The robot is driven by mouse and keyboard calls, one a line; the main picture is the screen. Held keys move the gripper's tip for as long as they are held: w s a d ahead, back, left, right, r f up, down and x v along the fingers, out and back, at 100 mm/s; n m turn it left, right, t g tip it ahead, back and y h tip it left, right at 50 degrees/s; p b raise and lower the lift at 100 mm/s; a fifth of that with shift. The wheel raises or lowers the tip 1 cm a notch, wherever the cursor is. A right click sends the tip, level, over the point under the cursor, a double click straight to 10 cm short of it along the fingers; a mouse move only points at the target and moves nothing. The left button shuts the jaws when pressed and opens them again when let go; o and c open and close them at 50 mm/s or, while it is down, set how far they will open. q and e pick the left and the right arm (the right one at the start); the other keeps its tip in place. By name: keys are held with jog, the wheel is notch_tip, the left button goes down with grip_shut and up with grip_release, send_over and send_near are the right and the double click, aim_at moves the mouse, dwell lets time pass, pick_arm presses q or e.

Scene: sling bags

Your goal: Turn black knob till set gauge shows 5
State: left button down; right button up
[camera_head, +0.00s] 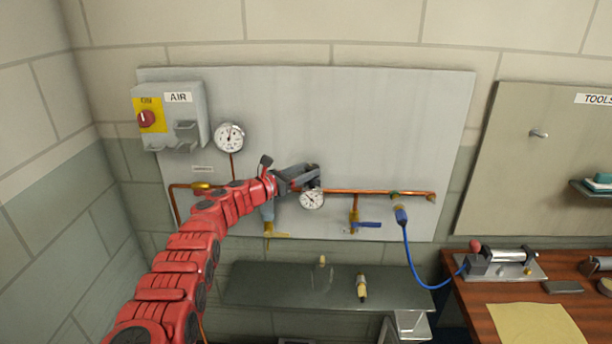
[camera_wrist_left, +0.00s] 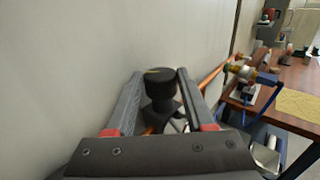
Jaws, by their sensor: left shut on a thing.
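The black knob (camera_wrist_left: 160,84) shows in the left wrist view between the two fingers of my left gripper (camera_wrist_left: 158,88). In the head view my left gripper (camera_head: 311,177) is at the wall panel, shut on the knob, which I cannot pick out clearly from the dark fingers there. A small round white gauge (camera_head: 312,200) sits just below the gripper on the copper pipe; its numbers are too small to read. A second, larger gauge (camera_head: 229,137) is higher up to the left. My right gripper is not in view.
A copper pipe (camera_head: 370,192) runs right to a blue hose (camera_head: 408,250). A blue-handled valve (camera_head: 366,225) hangs below it. The AIR switch box (camera_head: 182,115) is at upper left. A dark shelf (camera_head: 260,285) lies below, and a wooden bench (camera_head: 470,310) is at right.

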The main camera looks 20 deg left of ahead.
pick_arm(q)
jog(key=shift+f, duration=0.1)
jog(key=shift+c, duration=1.3)
grip_release()
